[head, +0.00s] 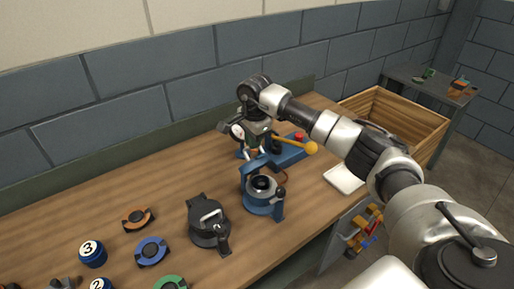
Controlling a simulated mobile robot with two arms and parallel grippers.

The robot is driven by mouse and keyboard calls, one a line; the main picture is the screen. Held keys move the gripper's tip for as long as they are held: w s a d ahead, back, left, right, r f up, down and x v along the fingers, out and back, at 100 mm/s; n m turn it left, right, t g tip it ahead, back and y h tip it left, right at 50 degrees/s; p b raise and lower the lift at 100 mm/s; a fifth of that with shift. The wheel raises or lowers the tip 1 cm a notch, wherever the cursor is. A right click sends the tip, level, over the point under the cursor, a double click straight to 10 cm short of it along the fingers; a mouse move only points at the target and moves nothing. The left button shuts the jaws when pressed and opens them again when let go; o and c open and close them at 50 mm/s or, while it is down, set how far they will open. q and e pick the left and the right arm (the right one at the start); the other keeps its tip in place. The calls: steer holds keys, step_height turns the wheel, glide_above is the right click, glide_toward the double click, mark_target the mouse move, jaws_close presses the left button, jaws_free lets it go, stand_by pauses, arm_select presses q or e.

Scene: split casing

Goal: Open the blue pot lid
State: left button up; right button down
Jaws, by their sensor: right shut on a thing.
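The blue pot (263,207) stands on the workbench near the middle of the head view, with its round light-rimmed opening and dark inside showing. Its blue lid (252,168) is tilted up at the back of the pot, apart from the front rim. My right gripper (255,152) comes down from above behind the opening and is shut on the lid. The fingertips are small and partly hidden, so the exact grip is hard to see. My left gripper is not in view.
A dark lidded pot (208,222) stands left of the blue pot. A blue device with a yellow-knobbed lever (311,148) stands close behind my right gripper. A white tray (344,179) and wooden crate (425,119) are at right.

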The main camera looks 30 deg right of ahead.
steer(key=shift+w+a+f, duration=0.1)
steer(key=shift+a+f, duration=0.15)
steer(key=shift+f, duration=0.4)
steer(key=c, duration=1.3)
jaws_free()
steer(key=shift+w, duration=0.1)
steer(key=shift+o, duration=0.5)
steer(key=shift+w+f, duration=0.15)
steer(key=shift+w, duration=0.3)
steer(key=shift+s+d+r, duration=0.15)
steer(key=shift+r, duration=0.15)
steer(key=shift+r, duration=0.15)
